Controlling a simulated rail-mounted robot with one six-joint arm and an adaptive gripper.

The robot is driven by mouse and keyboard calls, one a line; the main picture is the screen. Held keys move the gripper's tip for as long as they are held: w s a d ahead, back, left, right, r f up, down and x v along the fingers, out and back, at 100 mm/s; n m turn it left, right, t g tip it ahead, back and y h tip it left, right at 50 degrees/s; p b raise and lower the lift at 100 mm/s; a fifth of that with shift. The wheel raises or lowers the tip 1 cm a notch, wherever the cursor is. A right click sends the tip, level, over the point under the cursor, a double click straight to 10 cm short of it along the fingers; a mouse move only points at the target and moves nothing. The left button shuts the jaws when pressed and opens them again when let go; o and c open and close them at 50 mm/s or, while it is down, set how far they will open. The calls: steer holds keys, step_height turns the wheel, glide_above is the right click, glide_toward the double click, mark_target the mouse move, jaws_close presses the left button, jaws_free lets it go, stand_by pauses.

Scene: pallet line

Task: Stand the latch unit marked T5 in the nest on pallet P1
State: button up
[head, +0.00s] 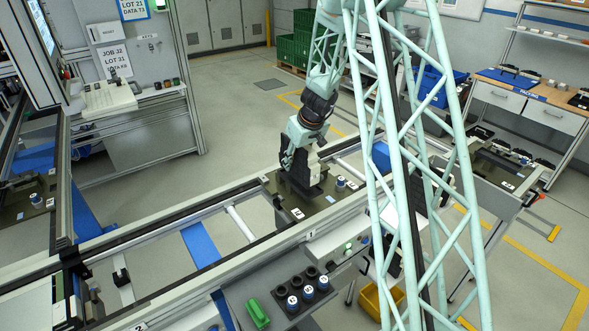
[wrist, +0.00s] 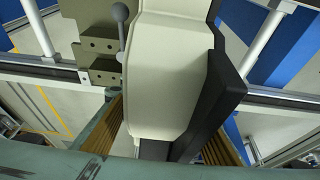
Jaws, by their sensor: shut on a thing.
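My gripper (head: 299,156) points down over a dark pallet (head: 325,203) on the conveyor, close above the rail label "1". It is shut on a cream and black unit (head: 314,173). In the wrist view the unit (wrist: 168,75) fills the middle, between the brown ribbed finger pads. Its cream body has a black part along the right side. I cannot read a T5 mark on it. A small gap or contact between the unit's base and the pallet cannot be told. The nest is hidden beneath the unit and gripper. The olive pallet plate (wrist: 94,45) shows at upper left.
A blue-capped cylinder (head: 340,183) stands on the pallet right of the unit. A grey lever with a ball knob (wrist: 120,14) is close left of the unit. A dark tray (head: 298,312) with several white-topped cylinders and a green block (head: 257,313) are in front. My lattice column blocks the right.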

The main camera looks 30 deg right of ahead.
mark_target(302, 150)
steer(key=shift+f, duration=1.7)
steer(key=shift+f+b, duration=0.15)
steer(key=shift+b, duration=0.25)
steer(key=o, duration=1)
steer(key=shift+s+r, duration=0.1)
steer(key=shift+r, duration=0.4)
steer(key=shift+p+v, duration=0.4)
steer(key=shift+v, duration=5.2)
